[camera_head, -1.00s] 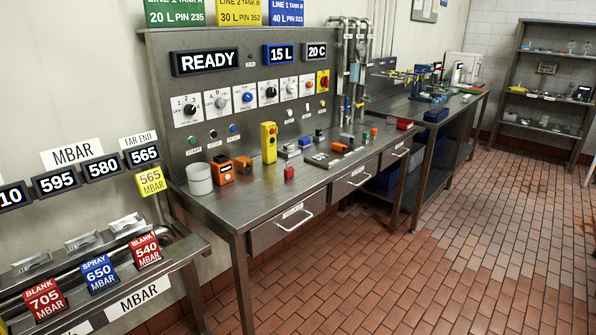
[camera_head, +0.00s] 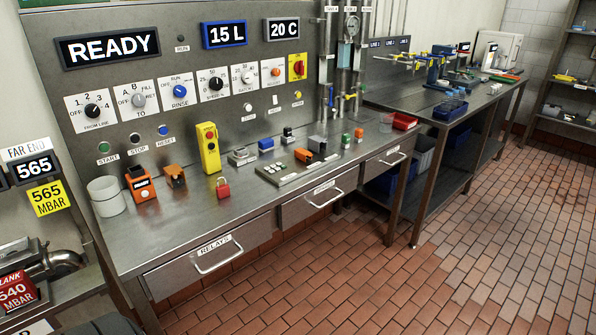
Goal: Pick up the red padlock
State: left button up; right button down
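The red padlock (camera_head: 223,190) stands upright near the front edge of the steel bench, with its shackle on top. It is just in front of the yellow pendant control box (camera_head: 208,148). Nothing touches it that I can see. Neither of my grippers is in view.
The steel bench (camera_head: 150,240) has drawers along its front. A white cup (camera_head: 106,196), an orange device (camera_head: 141,184) and an orange-brown block (camera_head: 175,176) stand left of the padlock. A grey keypad panel (camera_head: 290,170) lies to the right. The tiled floor (camera_head: 330,270) in front is clear.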

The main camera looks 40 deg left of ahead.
aim_at(222, 191)
jog(key=i+l+u, duration=0.2)
jog(key=i, duration=0.35)
jog(key=i+l+u, duration=0.2)
jog(key=i, duration=0.35)
jog(key=j, duration=0.1)
